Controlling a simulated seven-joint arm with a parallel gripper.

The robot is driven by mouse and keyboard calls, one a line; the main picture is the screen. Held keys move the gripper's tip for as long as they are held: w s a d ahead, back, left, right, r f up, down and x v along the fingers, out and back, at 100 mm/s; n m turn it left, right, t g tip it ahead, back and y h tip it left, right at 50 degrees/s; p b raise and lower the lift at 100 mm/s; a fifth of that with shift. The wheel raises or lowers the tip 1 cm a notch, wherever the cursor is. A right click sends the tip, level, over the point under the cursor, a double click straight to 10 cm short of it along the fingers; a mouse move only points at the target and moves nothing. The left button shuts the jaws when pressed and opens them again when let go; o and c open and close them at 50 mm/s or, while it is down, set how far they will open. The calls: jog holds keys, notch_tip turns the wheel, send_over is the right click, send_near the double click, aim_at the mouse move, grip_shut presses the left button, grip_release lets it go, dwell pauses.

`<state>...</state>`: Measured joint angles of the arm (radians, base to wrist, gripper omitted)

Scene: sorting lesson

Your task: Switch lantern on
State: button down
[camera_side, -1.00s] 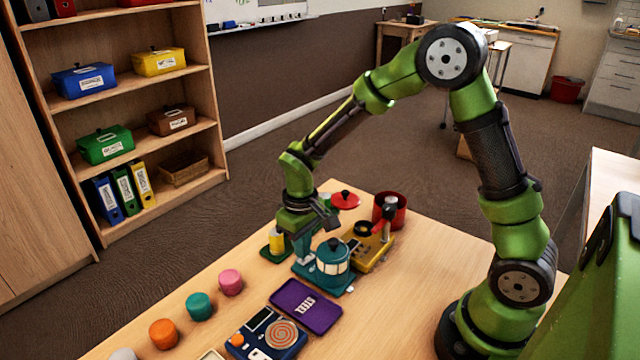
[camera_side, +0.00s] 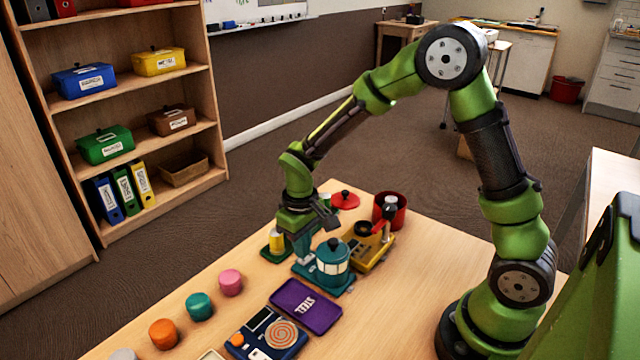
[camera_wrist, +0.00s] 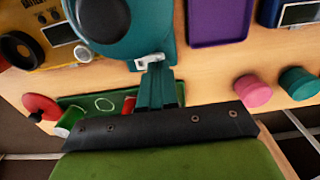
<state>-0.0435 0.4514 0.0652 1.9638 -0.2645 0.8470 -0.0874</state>
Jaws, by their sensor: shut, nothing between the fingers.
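The teal lantern (camera_side: 334,256) with pale panes and a dark top knob stands on its teal base on the table; its round top also shows in the wrist view (camera_wrist: 100,16). A small white lever (camera_wrist: 149,60) is at the edge of its base in the wrist view. My gripper (camera_wrist: 155,70) is shut and empty, with its teal fingertips right by this lever; I cannot tell if they touch it. In the side view my gripper (camera_side: 302,254) points down just left of the lantern, and the lever is hidden. I cannot tell whether the lantern is lit.
A yellow device (camera_side: 372,252) and a red pot (camera_side: 397,212) stand behind right of the lantern. A green tray (camera_wrist: 72,104) is close beside my gripper. A purple tray (camera_side: 306,306) and a blue device (camera_side: 268,334) lie in front. Several coloured pieces, such as the pink one (camera_side: 231,282), line the left.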

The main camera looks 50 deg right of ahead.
jog(key=shift+f, duration=0.95)
dwell(0.3)
jog(key=shift+r, duration=3.55)
jog(key=shift+f, duration=0.1)
jog(key=s+r+m+t+y, duration=0.2)
jog(key=s+r+m+t, duration=0.2)
jog(key=s+r, duration=1.1)
jog(key=shift+d+r+t, duration=0.2)
jog(key=shift+d+t, duration=0.05)
jog(key=shift+t, duration=1.35)
